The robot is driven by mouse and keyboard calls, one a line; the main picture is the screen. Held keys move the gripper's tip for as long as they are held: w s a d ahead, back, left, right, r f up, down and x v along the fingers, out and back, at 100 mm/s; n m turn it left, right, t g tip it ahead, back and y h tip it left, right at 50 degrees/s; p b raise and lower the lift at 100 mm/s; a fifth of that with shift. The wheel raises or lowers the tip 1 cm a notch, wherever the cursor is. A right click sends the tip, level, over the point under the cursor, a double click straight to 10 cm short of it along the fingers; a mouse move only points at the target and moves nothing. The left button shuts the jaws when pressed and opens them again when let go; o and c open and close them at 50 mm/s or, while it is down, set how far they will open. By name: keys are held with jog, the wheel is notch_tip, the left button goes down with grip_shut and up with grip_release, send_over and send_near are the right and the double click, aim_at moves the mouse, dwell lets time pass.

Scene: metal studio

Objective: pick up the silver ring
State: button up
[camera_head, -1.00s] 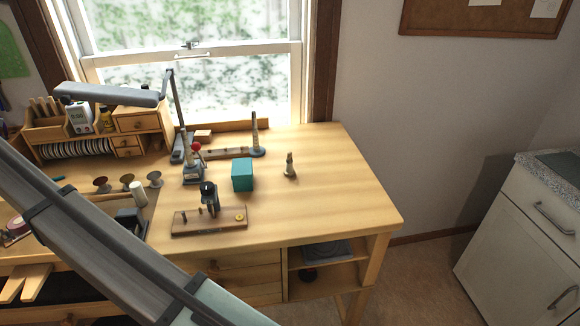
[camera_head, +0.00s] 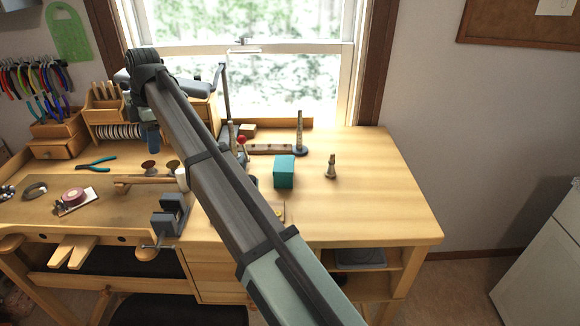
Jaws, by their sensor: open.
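I cannot make out a silver ring for certain. A small cone-shaped stand (camera_head: 331,169) stands upright on the right part of the bench; whether a ring sits on it is too small to tell. My arm crosses the view from the bottom right up to a dark joint at the upper left. My gripper does not show clearly in this view. My arm hides part of the bench middle.
A teal box (camera_head: 284,172) stands left of the cone stand. A tall tapered post (camera_head: 299,133) stands behind it. A vise (camera_head: 168,215), teal-handled pliers (camera_head: 97,163) and a pink tape roll (camera_head: 74,195) are on the left. The wooden bench top (camera_head: 385,205) is clear at the right.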

jog(key=s+d+r+m+y, duration=0.15)
jog(key=d+m, duration=0.25)
jog(key=d, duration=0.8)
jog(key=s+d+m+y, duration=0.1)
jog(key=s+d+m, duration=0.2)
jog(key=d, duration=0.9)
jog(key=s+d+m+y, duration=0.15)
jog(key=d+m, duration=0.25)
jog(key=d, duration=0.8)
jog(key=m+t+h, duration=0.4)
jog(key=m, duration=0.4)
send_near(332, 161)
jog(key=x, duration=0.3)
jog(key=d+x, duration=0.1)
jog(key=x, duration=0.1)
jog(key=shift+f, duration=0.2)
jog(key=shift+a+x, duration=0.15)
jog(key=shift+x, duration=1.35)
jog(key=shift+a+x, duration=0.15)
jog(key=shift+x, duration=1.4)
jog(key=shift+w+r, duration=0.1)
grip_shut()
